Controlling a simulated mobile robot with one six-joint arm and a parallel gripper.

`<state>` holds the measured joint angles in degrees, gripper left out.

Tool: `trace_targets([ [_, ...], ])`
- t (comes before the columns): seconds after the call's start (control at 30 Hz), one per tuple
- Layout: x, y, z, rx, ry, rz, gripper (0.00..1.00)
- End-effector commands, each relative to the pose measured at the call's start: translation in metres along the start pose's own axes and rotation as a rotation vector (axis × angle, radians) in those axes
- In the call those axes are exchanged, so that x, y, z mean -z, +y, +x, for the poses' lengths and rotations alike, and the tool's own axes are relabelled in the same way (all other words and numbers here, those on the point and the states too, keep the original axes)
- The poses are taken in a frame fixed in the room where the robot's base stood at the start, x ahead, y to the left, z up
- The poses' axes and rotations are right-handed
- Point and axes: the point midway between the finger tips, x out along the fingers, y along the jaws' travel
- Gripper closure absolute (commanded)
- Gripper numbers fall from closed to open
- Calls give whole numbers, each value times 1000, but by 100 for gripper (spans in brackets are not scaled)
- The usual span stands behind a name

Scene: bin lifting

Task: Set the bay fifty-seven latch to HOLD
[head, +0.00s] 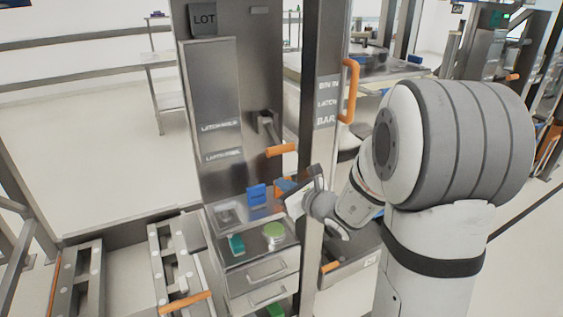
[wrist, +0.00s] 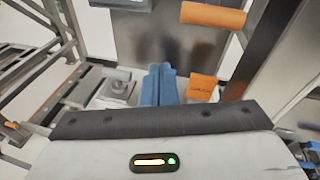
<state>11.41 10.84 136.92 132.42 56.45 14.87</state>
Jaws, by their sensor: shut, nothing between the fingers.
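The latch is a dark metal lever with an orange grip (head: 280,150), mounted on a tall grey metal panel (head: 240,80). An orange grip (wrist: 213,14) also shows at the top of the wrist view. My gripper (head: 285,185) is just below the latch grip, apart from it. Its blue fingers (wrist: 158,85) are closed together with nothing between them.
A post (head: 312,150) with a vertical orange handle (head: 349,90) stands right of the panel, close to my arm. Below is a ledge with a blue block (head: 257,195), a green round item (head: 274,231) and a teal piece (head: 236,244). Drawers (head: 265,285) sit under it.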

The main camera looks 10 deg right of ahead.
Motion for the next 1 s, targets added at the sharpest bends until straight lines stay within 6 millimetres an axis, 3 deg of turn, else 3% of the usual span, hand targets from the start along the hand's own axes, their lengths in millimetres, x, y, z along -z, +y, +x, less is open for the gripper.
trace_targets([
  [0.1,18,-29,3,120,-6,117,100],
  [0.23,25,-44,4,183,-11,175,100],
  [0.47,25,-50,27,191,-14,182,100],
  [0.83,25,-65,103,190,-13,181,100],
  [1.0,-2,-69,91,193,-16,180,100],
])
